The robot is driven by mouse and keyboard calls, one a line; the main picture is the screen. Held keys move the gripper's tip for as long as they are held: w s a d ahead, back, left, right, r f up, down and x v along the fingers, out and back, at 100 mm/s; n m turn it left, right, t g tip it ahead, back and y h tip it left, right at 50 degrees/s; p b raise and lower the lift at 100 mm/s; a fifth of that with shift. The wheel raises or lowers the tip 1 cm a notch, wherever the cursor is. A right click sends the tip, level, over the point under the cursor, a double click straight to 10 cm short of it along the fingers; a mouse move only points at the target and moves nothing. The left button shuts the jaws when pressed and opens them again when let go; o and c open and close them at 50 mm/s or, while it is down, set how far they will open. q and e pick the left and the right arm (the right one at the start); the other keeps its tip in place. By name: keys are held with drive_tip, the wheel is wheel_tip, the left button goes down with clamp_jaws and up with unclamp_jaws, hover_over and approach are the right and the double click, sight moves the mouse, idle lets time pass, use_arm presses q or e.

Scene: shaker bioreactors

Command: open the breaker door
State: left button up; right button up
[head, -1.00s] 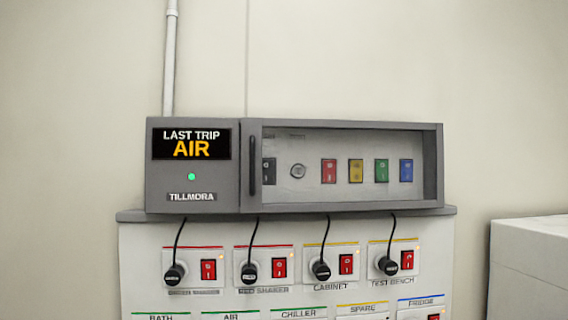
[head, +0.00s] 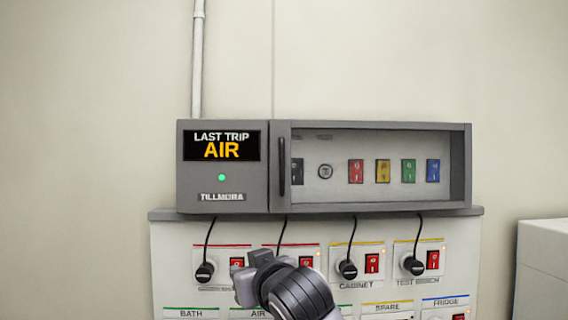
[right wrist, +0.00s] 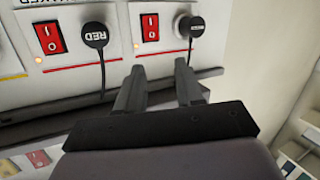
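The breaker door (head: 372,207) is a grey-framed window on the right part of the grey breaker box, and it looks shut. Its dark vertical handle (head: 283,166) is at the door's left edge. Coloured breakers (head: 383,171) show behind the window. My right gripper (head: 251,273) is in front of the socket panel, below the door and handle and apart from them. In the right wrist view, its two fingers (right wrist: 159,78) are spread with nothing between them. My left gripper is not in view.
The socket panel (head: 170,262) below the box carries red switches, black plugs and hanging cords (head: 351,235). A ledge (head: 164,214) juts out under the box. A white block (head: 545,262) stands at the right. The display part (head: 222,145) reads "LAST TRIP AIR".

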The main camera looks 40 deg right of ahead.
wheel_tip(320, 180, up, 10)
drive_tip(key=s+d+m+h, duration=0.2)
drive_tip(key=s, duration=0.1)
drive_tip(key=m+t+h, duration=0.1)
drive_tip(key=m+h, duration=0.1)
approach(283, 165)
drive_tip(key=x, duration=0.3)
drive_tip(key=p+x, duration=0.2)
drive_tip(key=x, duration=0.4)
clamp_jaws()
idle(0.3)
